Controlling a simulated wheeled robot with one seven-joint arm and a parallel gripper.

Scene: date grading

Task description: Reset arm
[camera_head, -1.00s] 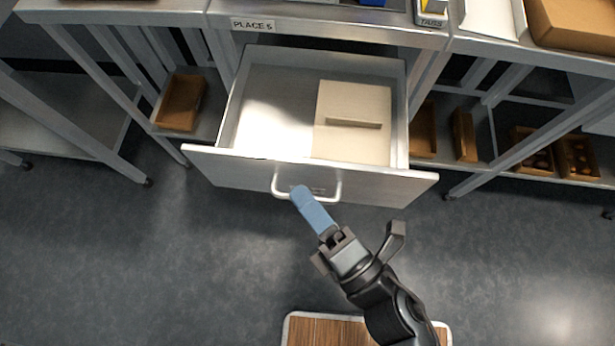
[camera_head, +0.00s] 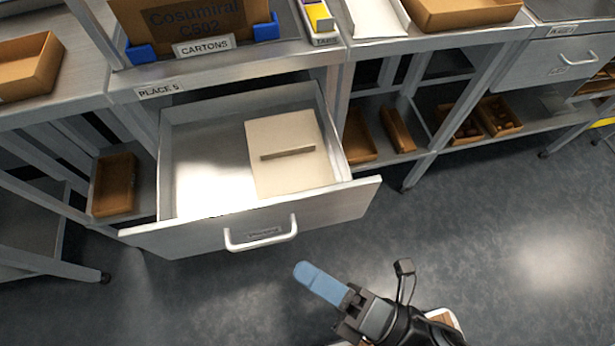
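My gripper (camera_head: 318,282) is at the lower middle, in front of the open drawer, with its blue tip pointing up and left. The tip is apart from the drawer handle (camera_head: 260,240), with floor visible between them. The two fingers cannot be told apart from this angle, so I cannot see whether they are open or shut. No held object can be made out. A dark bracket-like part of mine sticks up to the right of it.
The drawer (camera_head: 340,202) under the PLACE 5 label is pulled out and holds a cream lidded box (camera_head: 285,180). A CARTONS box (camera_head: 190,22) stands on the bench above. Brown trays (camera_head: 113,187) sit on lower shelves. The floor (camera_head: 500,240) at right is clear.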

